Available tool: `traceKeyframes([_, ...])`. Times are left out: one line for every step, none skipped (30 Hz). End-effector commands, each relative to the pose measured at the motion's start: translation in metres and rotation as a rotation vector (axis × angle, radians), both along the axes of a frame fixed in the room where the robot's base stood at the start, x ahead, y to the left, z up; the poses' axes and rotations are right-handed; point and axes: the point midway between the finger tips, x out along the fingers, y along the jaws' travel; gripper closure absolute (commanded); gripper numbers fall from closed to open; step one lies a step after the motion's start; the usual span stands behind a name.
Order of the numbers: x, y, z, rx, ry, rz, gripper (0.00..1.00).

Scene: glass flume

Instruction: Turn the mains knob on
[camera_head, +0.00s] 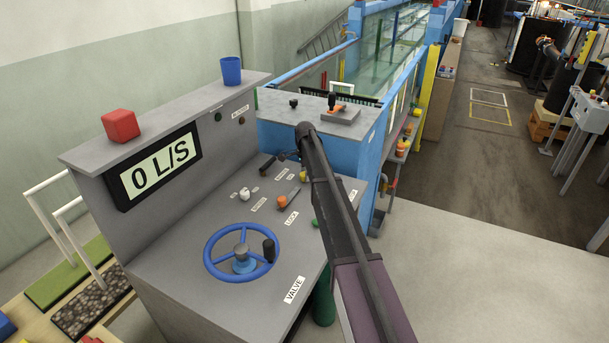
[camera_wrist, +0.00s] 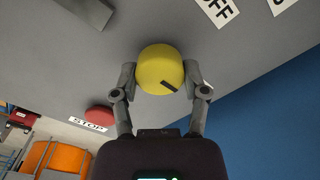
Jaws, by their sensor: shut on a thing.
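A round yellow knob (camera_wrist: 160,68) with a short black pointer mark stands on the grey console in the wrist view. The mark points to the lower right of that picture. The two fingers of my gripper (camera_wrist: 163,78) are shut on the knob, one on each side. A white label reading OFF (camera_wrist: 217,9) lies above and right of the knob. In the head view a small bit of the yellow knob (camera_head: 303,176) shows at the far right part of the console (camera_head: 215,275), beside my arm. My arm covers much of that area.
A red button (camera_wrist: 99,115) with a STOP label sits left of the knob. The head view shows a blue handwheel (camera_head: 241,252), an orange knob (camera_head: 282,202), a display (camera_head: 160,166) reading 0 L/S, a red cube (camera_head: 120,125) and a blue cup (camera_head: 231,70).

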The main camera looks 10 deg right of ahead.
Motion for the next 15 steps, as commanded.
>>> traceKeyframes([0.0019,0.003,0.0001,0.006,-0.003,-0.005,0.9])
traceKeyframes([0.0019,0.003,0.0002,0.006,-0.003,-0.008,0.9])
traceKeyframes([0.0019,0.0031,0.0002,0.006,-0.003,-0.01,0.9])
traceKeyframes([0.002,0.0031,0.0002,0.006,-0.003,-0.011,0.9])
traceKeyframes([0.002,0.0031,0.0002,0.006,-0.003,-0.012,0.9])
traceKeyframes([0.0021,0.0032,0.0002,0.006,-0.004,-0.012,0.9])
traceKeyframes([0.0022,0.0033,0.0002,0.006,-0.004,-0.012,0.9])
traceKeyframes([0.0023,0.0033,0.0002,0.006,-0.004,-0.012,0.9])
traceKeyframes([0.0023,0.0033,0.0002,0.006,-0.004,-0.012,0.9])
traceKeyframes([0.0024,0.0033,0.0002,0.006,-0.004,-0.012,0.9])
traceKeyframes([0.0025,0.0033,0.0002,0.006,-0.004,-0.012,0.9])
traceKeyframes([0.0026,0.0034,0.0002,0.006,-0.005,-0.012,0.9])
traceKeyframes([0.0026,0.0034,0.0002,0.006,-0.005,-0.012,0.9])
traceKeyframes([0.0027,0.0035,0.0002,0.006,-0.005,-0.011,0.33])
traceKeyframes([0.0028,0.0035,0.0002,0.006,-0.005,-0.011,0.21])
